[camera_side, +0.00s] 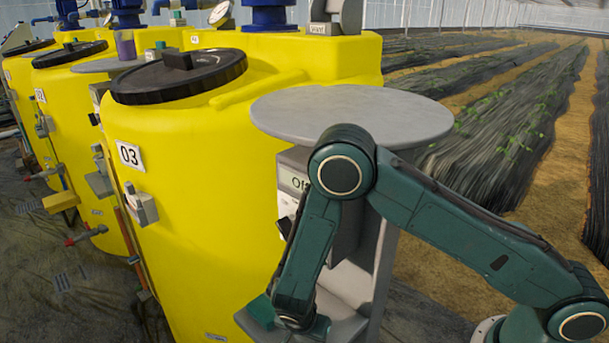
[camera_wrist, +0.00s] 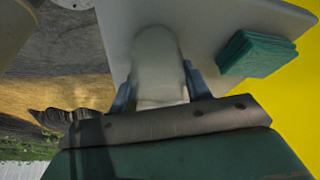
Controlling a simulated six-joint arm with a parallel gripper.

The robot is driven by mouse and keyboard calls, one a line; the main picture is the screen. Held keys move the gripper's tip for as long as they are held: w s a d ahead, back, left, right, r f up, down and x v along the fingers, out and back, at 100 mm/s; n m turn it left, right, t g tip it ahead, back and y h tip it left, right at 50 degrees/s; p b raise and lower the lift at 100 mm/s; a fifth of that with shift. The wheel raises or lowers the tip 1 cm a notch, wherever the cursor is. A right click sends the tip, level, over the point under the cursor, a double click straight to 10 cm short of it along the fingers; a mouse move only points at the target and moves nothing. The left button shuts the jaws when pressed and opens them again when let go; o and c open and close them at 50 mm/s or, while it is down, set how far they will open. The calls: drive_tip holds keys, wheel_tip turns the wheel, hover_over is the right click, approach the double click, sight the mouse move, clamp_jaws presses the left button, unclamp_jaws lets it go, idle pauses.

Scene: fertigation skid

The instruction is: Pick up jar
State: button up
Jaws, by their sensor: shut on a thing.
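The jar (camera_wrist: 157,50) is a pale, cloudy, rounded thing in the middle of the wrist view. My gripper (camera_wrist: 158,78) has its two blue-grey fingers on either side of the jar and is shut on it. The jar is over or on a light grey shelf (camera_wrist: 222,20); I cannot tell whether it touches. In the side view the jar and my fingers are hidden behind my wrist, low at the grey shelf (camera_side: 343,283).
A green pad-like stack (camera_wrist: 257,52) lies on the shelf right of the jar; it also shows in the side view (camera_side: 261,311). A round grey top (camera_side: 350,115) overhangs the shelf. A yellow tank (camera_side: 210,200) stands close on the left.

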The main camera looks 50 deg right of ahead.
drive_tip(key=shift+r, duration=0.15)
wheel_tip(320, 180, up, 20)
idle(1.0)
idle(0.4)
drive_tip(key=shift+w+a, duration=0.1)
